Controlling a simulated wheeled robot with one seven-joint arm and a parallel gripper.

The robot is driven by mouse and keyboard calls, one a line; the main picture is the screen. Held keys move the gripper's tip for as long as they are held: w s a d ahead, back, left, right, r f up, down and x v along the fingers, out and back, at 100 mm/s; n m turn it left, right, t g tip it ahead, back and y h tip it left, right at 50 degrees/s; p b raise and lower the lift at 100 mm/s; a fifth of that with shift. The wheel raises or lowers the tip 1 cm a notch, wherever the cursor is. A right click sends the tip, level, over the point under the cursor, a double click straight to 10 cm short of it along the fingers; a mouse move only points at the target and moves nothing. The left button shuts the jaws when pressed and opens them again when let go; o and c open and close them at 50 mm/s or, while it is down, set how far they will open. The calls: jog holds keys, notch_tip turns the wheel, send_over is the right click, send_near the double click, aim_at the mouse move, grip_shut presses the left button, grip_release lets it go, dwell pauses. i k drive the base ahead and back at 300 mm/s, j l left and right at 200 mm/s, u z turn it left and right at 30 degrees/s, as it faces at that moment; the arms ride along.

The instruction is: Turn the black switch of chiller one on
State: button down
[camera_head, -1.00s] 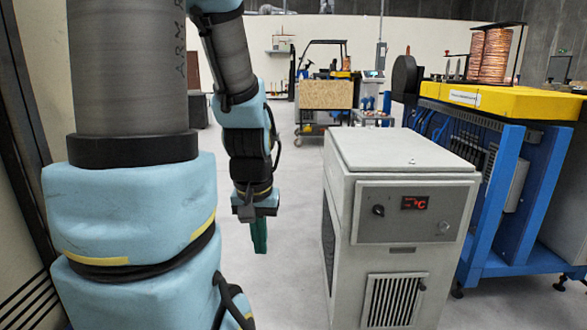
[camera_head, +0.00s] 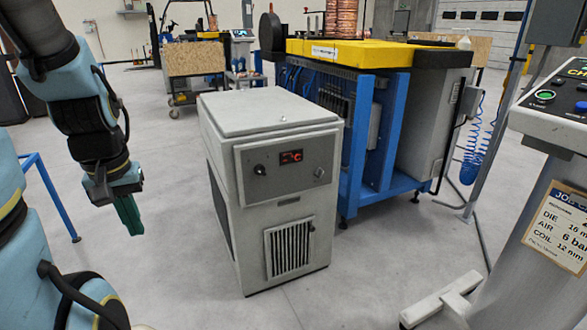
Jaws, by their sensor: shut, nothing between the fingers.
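A grey box-shaped chiller (camera_head: 222,240) stands on the floor in the middle of the view, its front panel facing me. A small black rotary switch (camera_head: 260,170) sits at the left of that panel. A red lit display (camera_head: 291,157) is to the right of the switch. I cannot read a chiller number on it. My gripper (camera_head: 130,215) hangs at the left, with green fingers pointing down. It is shut and empty, and apart from the chiller, to the left of it.
A blue-framed machine with a yellow top (camera_head: 375,52) stands behind and right of the chiller. A control stand (camera_head: 540,130) with a green button is at the right. A cart with a wooden panel (camera_head: 196,59) is at the back. The floor before the chiller is clear.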

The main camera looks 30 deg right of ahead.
aim_at(259, 170)
jog(key=l+u, duration=0.25)
jog(key=l, duration=0.15)
jog(key=k+l+u, duration=0.15)
jog(key=l+u, duration=0.15)
jog(key=k+l+u, duration=0.25)
jog(key=l, duration=0.25)
jog(key=i, duration=0.1)
